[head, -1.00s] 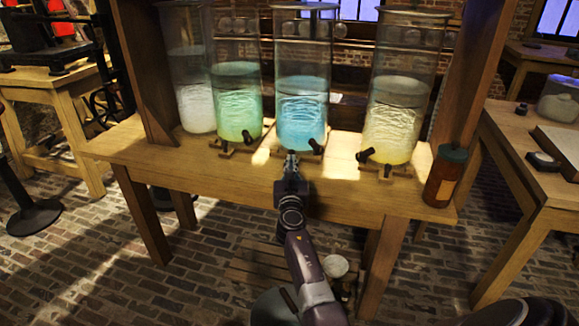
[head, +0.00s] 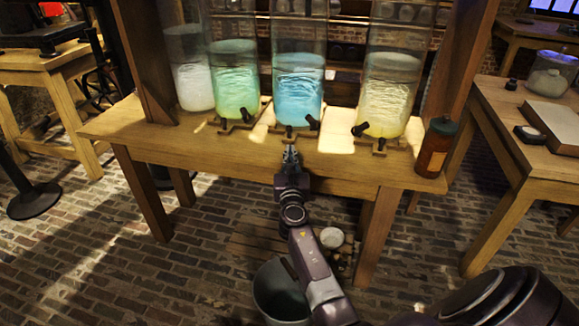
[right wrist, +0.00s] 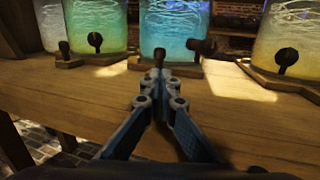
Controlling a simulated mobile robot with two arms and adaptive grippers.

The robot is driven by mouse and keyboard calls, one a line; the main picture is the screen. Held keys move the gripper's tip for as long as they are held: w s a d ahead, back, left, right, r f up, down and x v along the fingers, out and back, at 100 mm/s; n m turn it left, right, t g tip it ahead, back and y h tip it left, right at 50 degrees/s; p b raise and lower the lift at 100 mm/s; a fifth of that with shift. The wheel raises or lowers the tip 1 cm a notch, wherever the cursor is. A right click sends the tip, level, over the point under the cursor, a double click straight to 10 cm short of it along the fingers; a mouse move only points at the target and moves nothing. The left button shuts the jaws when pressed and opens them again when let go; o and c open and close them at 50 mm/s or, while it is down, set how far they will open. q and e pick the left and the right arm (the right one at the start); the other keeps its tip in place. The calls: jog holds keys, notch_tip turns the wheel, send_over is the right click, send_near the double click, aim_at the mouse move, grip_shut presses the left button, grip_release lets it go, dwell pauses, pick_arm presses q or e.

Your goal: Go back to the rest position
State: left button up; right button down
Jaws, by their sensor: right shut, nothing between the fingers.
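My right gripper (head: 291,152) is shut and empty. In the head view it points at the front of the wooden table (head: 190,150), in front of the blue jar (head: 297,92). In the right wrist view its fingers (right wrist: 160,78) meet in front of the blue jar's base, with the jar's dark tap (right wrist: 201,47) just to the right. I cannot tell its exact distance from the table. A green jar (head: 234,88) stands left of the blue one, a yellow jar (head: 388,98) to the right, and a whitish jar (head: 192,75) at far left. My left gripper is not in view.
A brown bottle with a dark cap (head: 436,147) stands at the table's right end. A bucket (head: 281,290) and a white bowl (head: 332,238) are below, near my right arm. A side table (head: 515,140) is at right. Brick floor (head: 140,270) is open at left.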

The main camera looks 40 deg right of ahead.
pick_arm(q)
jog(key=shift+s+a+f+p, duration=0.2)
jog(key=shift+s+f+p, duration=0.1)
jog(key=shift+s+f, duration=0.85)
pick_arm(e)
jog(key=v, duration=0.6)
jog(key=shift+s+a+r, duration=0.15)
jog(key=shift+s+a, duration=0.05)
jog(key=shift+a, duration=0.1)
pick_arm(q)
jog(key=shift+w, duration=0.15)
